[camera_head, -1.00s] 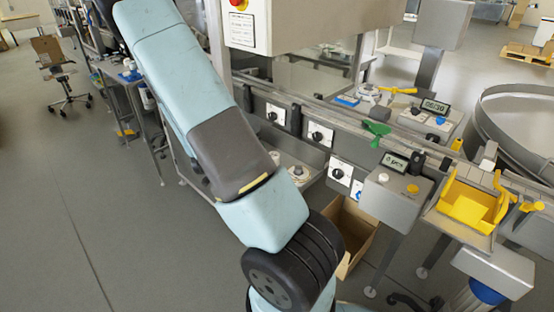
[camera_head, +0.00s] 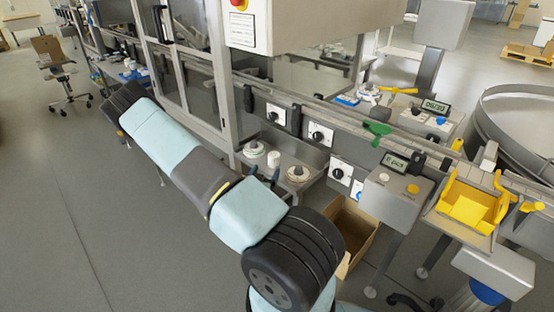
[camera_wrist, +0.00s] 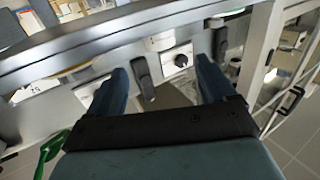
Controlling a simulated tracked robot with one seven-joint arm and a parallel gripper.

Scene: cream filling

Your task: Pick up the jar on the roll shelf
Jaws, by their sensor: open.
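The jar (camera_head: 273,158) is a small white cylinder standing on the grey roll shelf (camera_head: 318,157) below the conveyor, between two rolls, in the head view. My gripper (camera_head: 264,174) shows there only as two dark fingertips rising behind my pale blue arm, just in front of the jar and apart from it in the picture. In the wrist view my gripper (camera_wrist: 160,70) is open, with its two dark blue fingers wide apart and nothing held between them. I cannot make out the jar in the wrist view.
One roll (camera_head: 254,148) lies left of the jar and another roll (camera_head: 298,174) lies to its right. The conveyor's front panel with dial boxes (camera_head: 318,134) hangs over the shelf. A cardboard box (camera_head: 362,231) stands below right. A glazed cabinet frame (camera_head: 224,75) rises on the left.

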